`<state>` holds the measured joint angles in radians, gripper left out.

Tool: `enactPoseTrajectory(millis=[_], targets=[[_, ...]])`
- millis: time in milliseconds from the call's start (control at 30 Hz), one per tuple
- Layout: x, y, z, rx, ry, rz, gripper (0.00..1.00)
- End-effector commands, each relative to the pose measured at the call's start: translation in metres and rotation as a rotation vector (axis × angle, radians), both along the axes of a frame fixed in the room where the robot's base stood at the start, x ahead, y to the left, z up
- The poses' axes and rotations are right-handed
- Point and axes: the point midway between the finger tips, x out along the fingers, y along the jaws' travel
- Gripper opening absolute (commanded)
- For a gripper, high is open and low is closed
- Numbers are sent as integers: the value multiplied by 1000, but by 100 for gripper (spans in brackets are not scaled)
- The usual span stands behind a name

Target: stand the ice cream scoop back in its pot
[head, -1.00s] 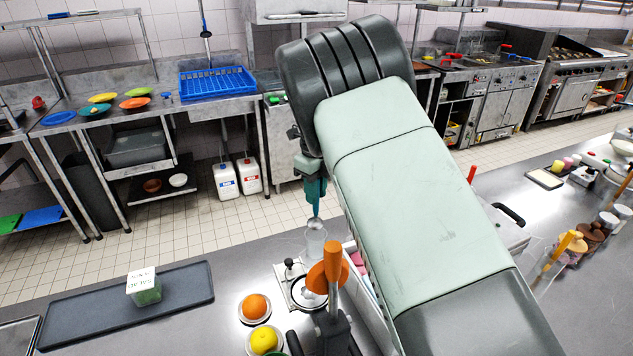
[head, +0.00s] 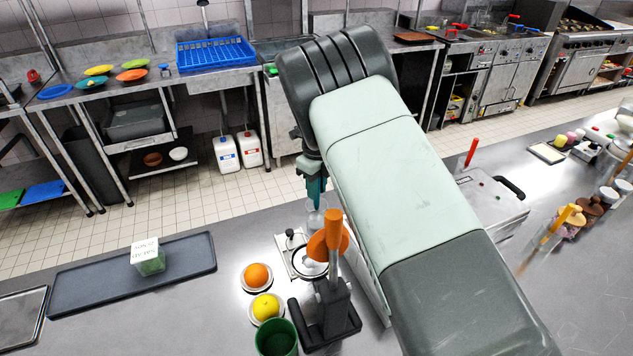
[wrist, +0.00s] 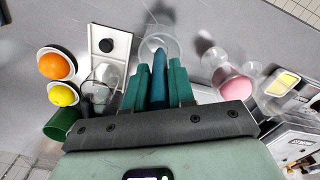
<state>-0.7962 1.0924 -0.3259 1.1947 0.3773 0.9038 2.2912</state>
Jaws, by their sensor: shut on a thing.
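My gripper (wrist: 158,88) is shut on the blue-teal handle of the ice cream scoop (wrist: 158,74), with a green finger on each side. In the head view my gripper (head: 315,186) points down, partly behind my arm. The scoop's metal bowl points down, and in the wrist view it shows within the outline of a clear pot (wrist: 175,52). In the head view the pot (head: 317,218) stands on the steel counter directly below my gripper, partly hidden by the orange-handled press. How deep the bowl sits in the pot, and whether it touches, I cannot tell.
The orange-handled press (head: 330,290) stands close in front of the pot. An orange (head: 256,276), a yellow fruit (head: 266,307) and a green cup (head: 276,340) are to the left. Clear cups, one with pink contents (wrist: 235,84), are right of the pot in the wrist view.

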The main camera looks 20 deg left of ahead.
Motion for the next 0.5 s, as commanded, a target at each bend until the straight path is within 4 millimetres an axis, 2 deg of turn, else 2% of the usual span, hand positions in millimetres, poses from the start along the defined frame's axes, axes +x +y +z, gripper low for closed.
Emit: enactPoseTrajectory(millis=[267,300,467,500], targets=[[0,0,0,1,0,0,0],[0,0,0,1,0,0,28],[0,0,0,0,0,0,53],[0,0,0,0,0,0,54]])
